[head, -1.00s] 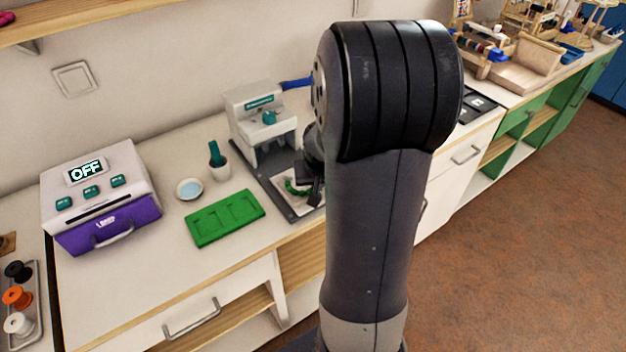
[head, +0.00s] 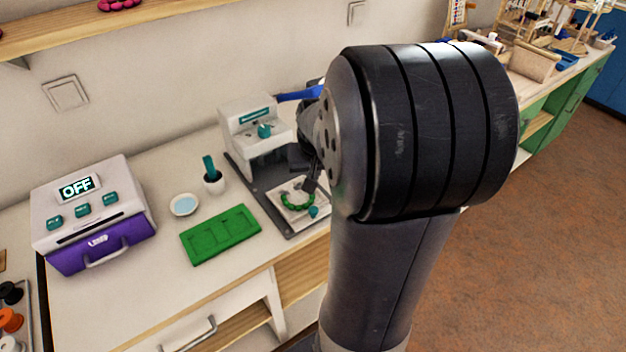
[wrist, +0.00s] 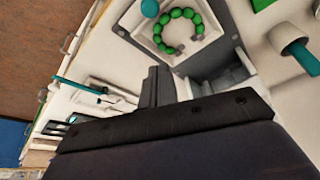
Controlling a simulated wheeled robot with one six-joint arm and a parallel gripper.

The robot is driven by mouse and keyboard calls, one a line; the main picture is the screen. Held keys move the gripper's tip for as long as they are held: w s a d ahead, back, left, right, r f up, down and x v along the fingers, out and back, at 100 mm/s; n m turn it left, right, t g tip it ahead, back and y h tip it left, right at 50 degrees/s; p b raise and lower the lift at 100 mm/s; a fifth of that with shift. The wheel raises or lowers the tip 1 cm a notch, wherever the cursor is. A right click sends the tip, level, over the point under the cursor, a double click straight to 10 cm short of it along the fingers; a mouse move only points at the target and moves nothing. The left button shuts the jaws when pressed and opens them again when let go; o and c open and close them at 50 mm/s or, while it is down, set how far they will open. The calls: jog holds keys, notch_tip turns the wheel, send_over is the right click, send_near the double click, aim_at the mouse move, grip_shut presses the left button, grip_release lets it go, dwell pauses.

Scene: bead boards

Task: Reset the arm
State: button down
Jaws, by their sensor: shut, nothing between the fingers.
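My gripper (head: 310,182) is shut and empty. In the head view it is small and dark, partly hidden behind my arm, above the back right part of the white board (head: 283,211). A ring of green beads (head: 297,201) lies on that board with a teal knob-like piece (head: 313,212) beside it. In the wrist view the gripper fingers (wrist: 154,78) point toward the board, apart from the green beads (wrist: 187,15).
A green tray (head: 221,234), white dish (head: 183,205), small pot (head: 214,184) and purple-fronted machine reading OFF (head: 95,215) stand to the left.

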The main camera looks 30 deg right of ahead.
jog(key=shift+v, duration=1.35)
jog(key=shift+f, duration=0.1)
